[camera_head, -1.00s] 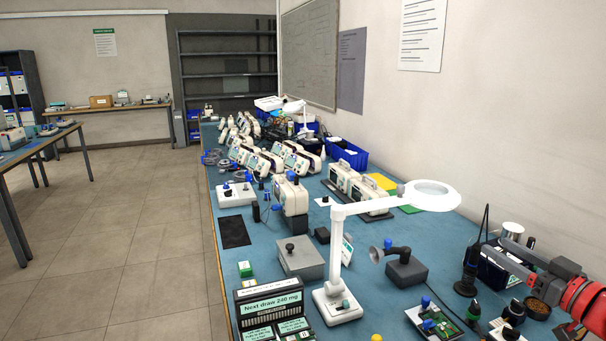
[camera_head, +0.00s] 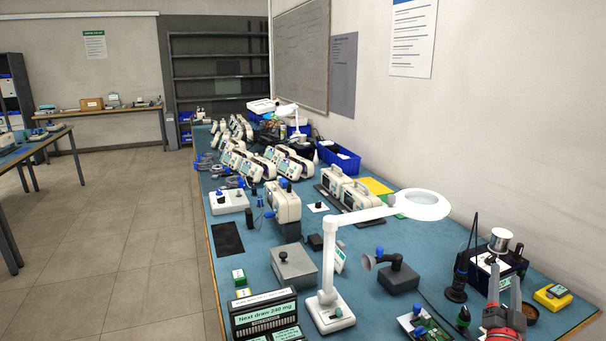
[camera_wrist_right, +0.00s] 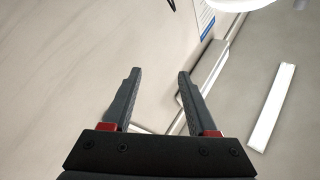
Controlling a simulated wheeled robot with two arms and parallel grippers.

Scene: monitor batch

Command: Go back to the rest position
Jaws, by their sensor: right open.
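My right gripper (camera_head: 504,274) is at the lower right of the head view, over the right end of the blue workbench (camera_head: 400,238). Its grey fingers point upward from red mounts. In the right wrist view the gripper (camera_wrist_right: 158,75) is open, with nothing between the fingers, and faces the pale wall. My left gripper is in neither view.
A white magnifier lamp (camera_head: 328,262) stands on the bench, its arm reaching right. A metal cup (camera_head: 500,238), a soldering tool stand (camera_head: 457,278) and a yellow meter (camera_head: 553,295) are close to my right gripper. The floor (camera_head: 110,240) left of the bench is clear.

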